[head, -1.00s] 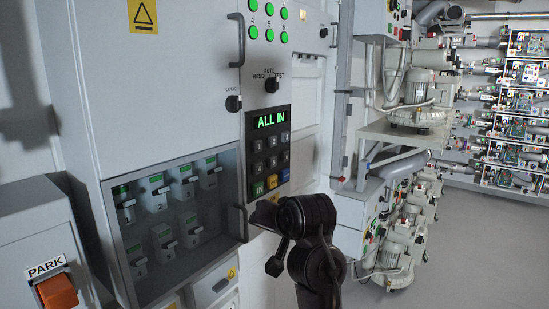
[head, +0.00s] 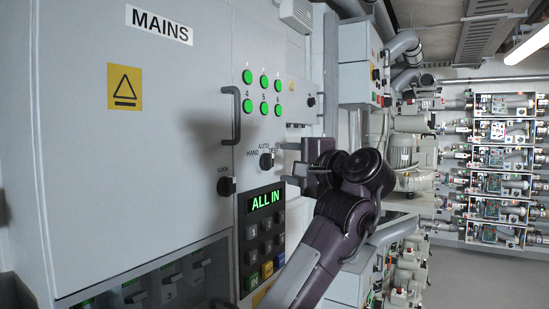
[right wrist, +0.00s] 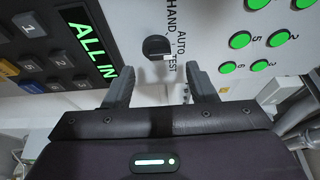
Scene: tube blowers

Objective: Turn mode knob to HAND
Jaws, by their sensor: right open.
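The mode knob (head: 266,161) is a small dark round knob on the pale cabinet front, under the HAND, AUTO and TEST labels. In the right wrist view the knob (right wrist: 156,46) lies just beyond my fingertips, roughly centred between them. A light mark shows on its edge on the AUTO/TEST side; its exact setting is hard to tell. My right gripper (head: 292,168) is beside the knob, to its right, and hides part of the TEST label. In the wrist view the gripper (right wrist: 160,82) is open and empty, with its two fingers apart. My left gripper is not in view.
A keypad (head: 265,235) with a green ALL IN display sits below the knob. The LOCK knob (head: 226,186) and a door handle (head: 231,115) are to the left. Several green lamps (head: 264,93) are above. Pipes and machines (head: 412,160) stand to the right.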

